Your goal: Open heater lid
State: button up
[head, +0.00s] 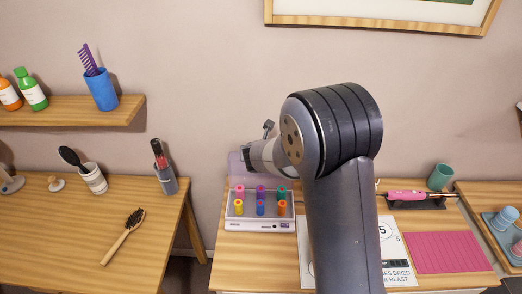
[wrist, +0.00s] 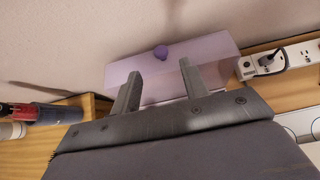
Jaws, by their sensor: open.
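The heater (head: 262,225) is a pale box holding several coloured rollers on the wooden table in the head view. Its translucent purple lid (head: 235,165) stands raised at the heater's back, near the wall, and the rollers show uncovered. In the wrist view the lid (wrist: 215,60) lies just beyond my fingers, with a round purple knob (wrist: 160,52) near its top edge. My gripper (wrist: 158,82) is open and empty, its fingers apart in front of the lid. Whether a finger touches the lid I cannot tell.
A power strip (wrist: 290,58) with a plug is right of the lid. A pink mat (head: 450,252), a pink styling tool (head: 407,195) and a green cup (head: 440,177) are right of my arm. A brush (head: 124,236) lies on the left table.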

jog(key=v, duration=0.6)
